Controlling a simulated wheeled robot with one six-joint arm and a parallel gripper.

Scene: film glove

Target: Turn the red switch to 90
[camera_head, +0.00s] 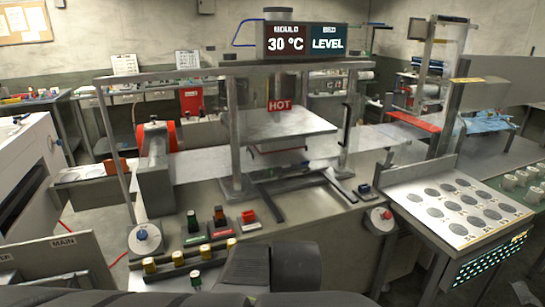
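Several controls sit on the bench front, and I cannot tell for sure which one is the red switch. A red rocker-like switch (249,217) stands at the right end of a row of three, beside an orange-and-black one (219,216) and a green-and-black one (192,221). A red knob (387,214) is on a pale round base at the bench's right corner. A round pale dial (143,237) with a small blue and red knob is at the left. Any angle marks are too small to read. Dark parts of my arm fill the bottom middle; my gripper's fingers do not show.
A press-like frame carries a display (299,42) reading 30 °C and LEVEL, with a red HOT sign (279,105) below. Several yellow-capped knobs (190,257) line the front edge. A tray with round recesses (459,208) is at the right.

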